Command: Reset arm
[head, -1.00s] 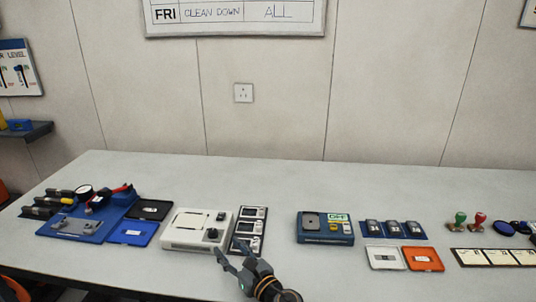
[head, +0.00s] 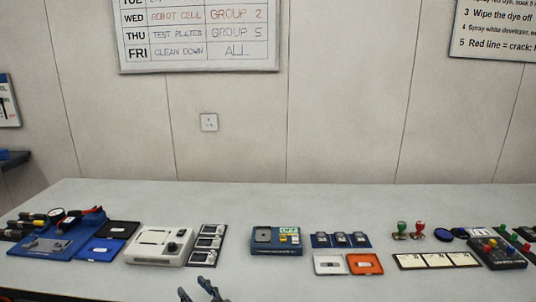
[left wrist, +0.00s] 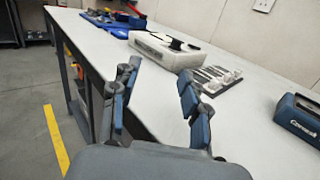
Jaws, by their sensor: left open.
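Most of the left arm is out of the head view. My right gripper is not in view.
The front strip of table is mostly clear.

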